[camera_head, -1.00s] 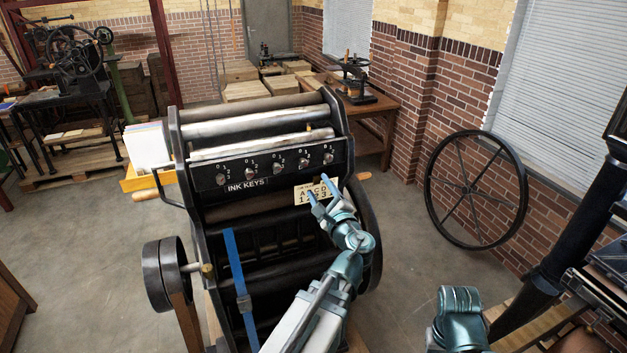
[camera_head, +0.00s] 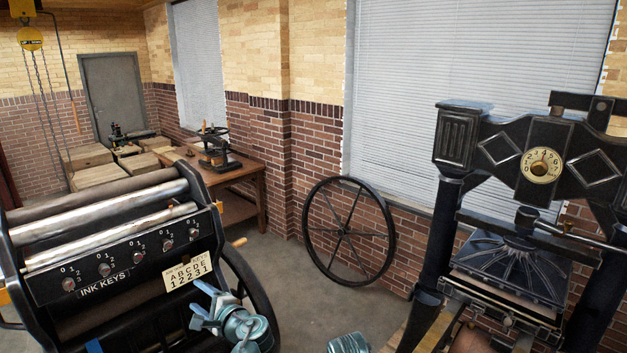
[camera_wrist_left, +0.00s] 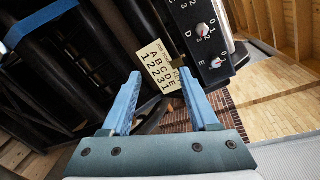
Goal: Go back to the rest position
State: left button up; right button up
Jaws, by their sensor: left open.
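My left gripper (camera_head: 204,308) is at the lower left of the head view, in front of the black ink-key press (camera_head: 130,255). Its blue fingers are open and hold nothing. In the left wrist view the two fingers of the gripper (camera_wrist_left: 160,76) stand apart. A cream card (camera_head: 187,273) with letters and digits is on the press just above the fingertips in the head view. The card also shows in the wrist view (camera_wrist_left: 158,66), beyond the gap. My right gripper is out of view; only a teal part of my arm shows at the bottom edge.
A black spoked wheel (camera_head: 349,232) leans against the brick wall. A large black press with a dial (camera_head: 541,164) stands at the right. A wooden table (camera_head: 236,178) with a small press is behind. Grey floor (camera_head: 318,292) is clear between the presses.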

pick_arm(q)
jog(key=s+d+f+n+g+h+b, duration=0.35)
jog(key=d+f, duration=0.25)
jog(key=f, duration=0.4)
jog(key=s+d+f+n+g+h+b, duration=0.2)
jog(key=s+d+f+n+h, duration=0.15)
jog(key=d+f, duration=0.55)
jog(key=s+d+f+n+g+h+b, duration=0.2)
jog(key=s+d+f+g+h+b, duration=0.1)
jog(key=s+d+f, duration=0.5)
jog(key=shift+s+d+f+g+h, duration=0.4)
jog(key=shift+s+d+g+h, duration=0.35)
jog(key=shift+d, duration=0.2)
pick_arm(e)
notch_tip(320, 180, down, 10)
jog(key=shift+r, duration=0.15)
